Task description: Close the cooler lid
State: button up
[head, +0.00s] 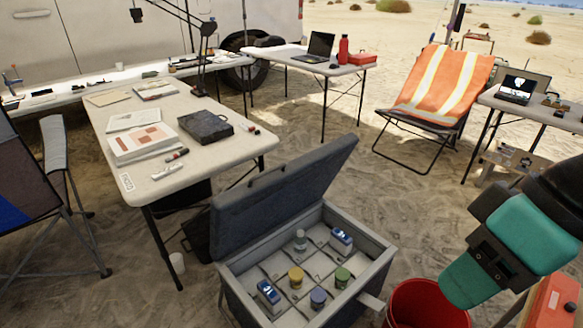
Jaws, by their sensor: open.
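The grey cooler (375,242) stands on the sand at the lower middle of the head view. Its dark grey lid (285,205) is open, standing up and tilted back along the cooler's far left side, with a handle on its upper edge. Inside are several small jars and boxes, among them a yellow jar (295,277) and a blue-and-white box (341,240). My gripper (462,284), teal and dark, is at the lower right, to the right of the cooler and apart from the lid. It is open; I see nothing held in it.
A red bucket (428,305) stands just right of the cooler, below my gripper. A long folding table (190,110) with papers and a black case (205,126) is behind the lid. An orange striped chair (440,85) and a laptop table (535,107) stand at the back right.

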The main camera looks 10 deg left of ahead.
aim_at(240, 214)
jog(key=k, duration=0.6)
jog(key=u, duration=0.8)
jog(key=i, duration=1.45)
jog(key=z, duration=0.35)
